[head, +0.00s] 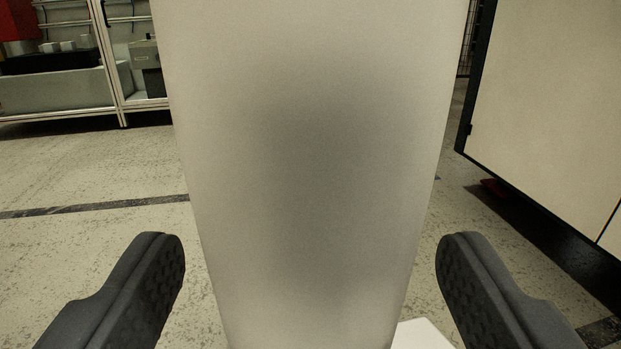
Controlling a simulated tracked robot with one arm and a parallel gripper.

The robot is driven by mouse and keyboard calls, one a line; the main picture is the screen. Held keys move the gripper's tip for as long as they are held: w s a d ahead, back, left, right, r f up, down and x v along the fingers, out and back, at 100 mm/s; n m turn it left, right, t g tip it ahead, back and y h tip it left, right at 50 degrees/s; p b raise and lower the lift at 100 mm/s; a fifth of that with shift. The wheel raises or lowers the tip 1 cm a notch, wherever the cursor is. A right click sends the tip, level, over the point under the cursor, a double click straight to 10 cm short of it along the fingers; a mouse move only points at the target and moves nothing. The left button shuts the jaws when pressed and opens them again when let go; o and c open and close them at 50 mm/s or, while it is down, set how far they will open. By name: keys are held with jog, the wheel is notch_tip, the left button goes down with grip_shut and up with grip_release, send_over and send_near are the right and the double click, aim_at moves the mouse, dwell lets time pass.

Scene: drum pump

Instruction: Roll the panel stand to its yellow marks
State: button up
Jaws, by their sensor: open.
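A broad pale grey upright (320,150) fills the middle of the head view, running from the top edge to the bottom edge. It looks like part of the panel stand, seen from very close; its top is out of view. My gripper (310,262) is open, with one dark ribbed finger on each side of the upright. Floor shows between each finger and the upright in the picture, so neither finger appears to touch it. A white flat piece (421,335) shows at the lower right of the upright, perhaps its base. No yellow marks are in view.
A large cream cabinet (560,100) with dark edges stands close on the right. A metal-framed shelf unit (122,70) with grey and red equipment is at the back left. A dark line (95,207) crosses the speckled floor, which is clear at left.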

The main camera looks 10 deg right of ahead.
jog(key=shift+w+d+b, duration=0.25)
jog(key=shift+w+b, duration=0.05)
jog(key=shift+w, duration=1)
jog(key=c, duration=1.4)
jog(key=shift+o, duration=0.2)
jog(key=shift+r, duration=0.1)
